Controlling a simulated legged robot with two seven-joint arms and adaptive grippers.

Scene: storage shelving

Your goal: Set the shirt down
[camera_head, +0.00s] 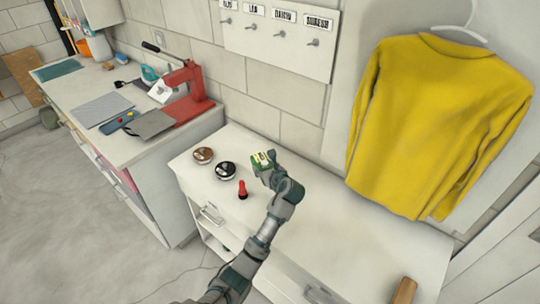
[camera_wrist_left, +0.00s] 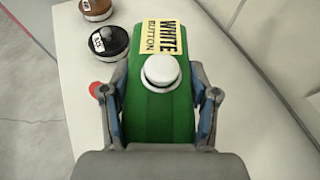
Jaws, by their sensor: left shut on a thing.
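The yellow shirt (camera_head: 435,125) hangs on a white hanger (camera_head: 462,32) against the wall at the right in the head view. It is not in any gripper. My left gripper (camera_head: 265,168) is over the white counter in the head view, well to the left of the shirt. It is shut on a green box (camera_wrist_left: 160,110), which carries a yellow label reading "WHITE BUTTON" and a white button on top. The box's underside is hidden, so I cannot tell whether it touches the counter. My right gripper is not in view.
On the white counter (camera_head: 345,225) stand a brown round tin (camera_head: 203,155), a black round tin (camera_head: 225,170) and a red peg-like item (camera_head: 242,190). A wooden piece (camera_head: 404,291) lies at the front right. A red press (camera_head: 190,90) stands on the left bench. The counter's middle is clear.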

